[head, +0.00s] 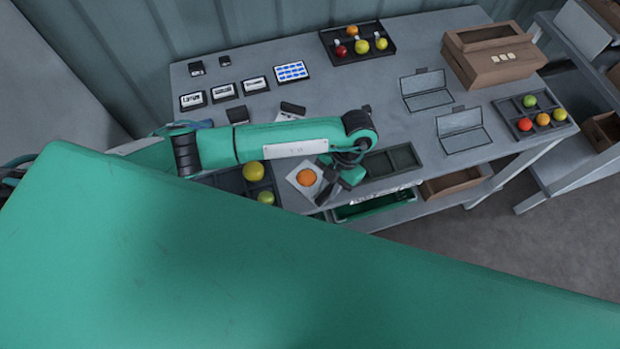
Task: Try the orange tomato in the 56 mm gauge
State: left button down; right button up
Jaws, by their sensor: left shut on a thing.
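A similar pale plate (287,117) with a dark block lies behind my left arm, partly hidden. My right gripper is not in view.
A dark tray with yellow tomatoes (253,172) is left of the plate; an empty dark tray (404,157) is right. Label cards (223,92), a back tomato tray (340,60), two thin-framed stands (428,100), a brown box (475,72) and a right tomato tray (508,118) stand around.

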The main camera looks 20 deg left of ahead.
pick_arm(q)
jog(key=shift+r+p, duration=2)
jog(key=shift+r, duration=1.3)
